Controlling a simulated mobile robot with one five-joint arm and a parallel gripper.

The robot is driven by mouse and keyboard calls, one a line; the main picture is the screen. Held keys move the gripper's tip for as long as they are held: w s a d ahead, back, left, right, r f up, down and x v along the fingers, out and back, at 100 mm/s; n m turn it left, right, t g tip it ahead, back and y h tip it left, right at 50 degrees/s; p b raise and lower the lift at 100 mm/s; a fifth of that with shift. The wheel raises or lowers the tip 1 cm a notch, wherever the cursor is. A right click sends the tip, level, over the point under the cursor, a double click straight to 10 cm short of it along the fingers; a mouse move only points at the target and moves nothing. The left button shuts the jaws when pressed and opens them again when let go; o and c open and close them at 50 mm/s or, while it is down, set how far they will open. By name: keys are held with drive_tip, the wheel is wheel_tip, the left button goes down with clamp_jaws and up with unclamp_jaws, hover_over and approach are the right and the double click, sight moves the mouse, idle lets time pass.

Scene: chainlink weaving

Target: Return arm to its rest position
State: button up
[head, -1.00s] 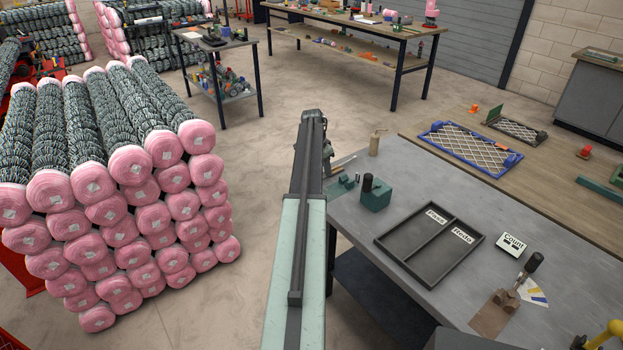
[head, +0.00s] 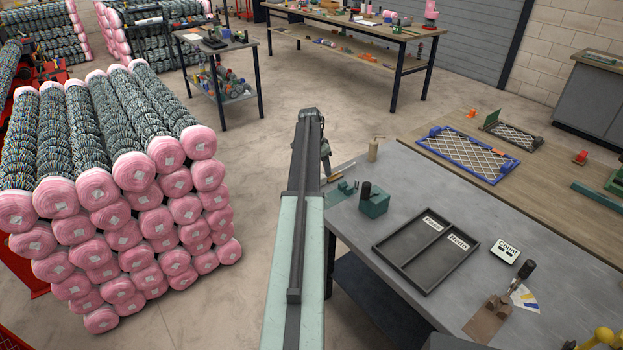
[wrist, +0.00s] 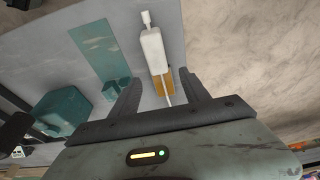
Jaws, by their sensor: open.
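My arm (head: 305,210) stretches forward in the head view, its far end near the left edge of the grey table (head: 345,215). My gripper (head: 325,160) hangs small at that end. In the wrist view my gripper (wrist: 162,80) shows two dark fingers spread apart, with nothing held between them. A white bottle-like thing with a thin nozzle (wrist: 153,48) and an orange-brown piece (wrist: 163,85) appear beyond the fingers; I cannot tell how far off they are.
A teal block (head: 374,202) with a black knob and a two-part black tray (head: 378,246) are on the grey table. A stack of pink-ended rolls (head: 135,170) stands at the left. Floor between them is clear.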

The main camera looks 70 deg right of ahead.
drive_tip(key=p+v, duration=0.1)
drive_tip(key=v, duration=0.2)
drive_tip(key=shift+r+p, duration=0.2)
drive_tip(key=shift+p, duration=0.15)
drive_tip(key=shift+f, duration=0.1)
drive_tip(key=shift+w, duration=0.1)
